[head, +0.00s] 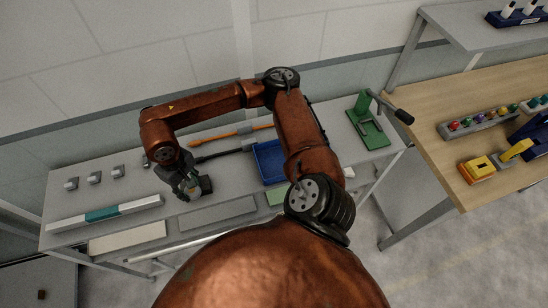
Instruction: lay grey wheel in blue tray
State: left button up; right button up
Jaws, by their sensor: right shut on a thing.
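My right gripper (192,192) is low over the grey bench, left of the blue tray. It is shut on a small grey thing, which I take for the grey wheel (195,194); the fingers hide much of it. The blue tray (262,170) lies on the bench to the right of the gripper, apart from it, and is partly hidden by my arm. I cannot see all of its inside. My left gripper is not in view.
Several small grey blocks (94,177) stand at the bench's left. A white and teal bar (105,214) lies in front of them. An orange-handled tool (228,134) lies behind the tray. A green press (368,130) stands at the right, near a wooden table (450,175).

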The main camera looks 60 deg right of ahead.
aim_at(282, 162)
jog(key=u, duration=2.05)
jog(key=k, duration=1.15)
jog(key=z, duration=1.8)
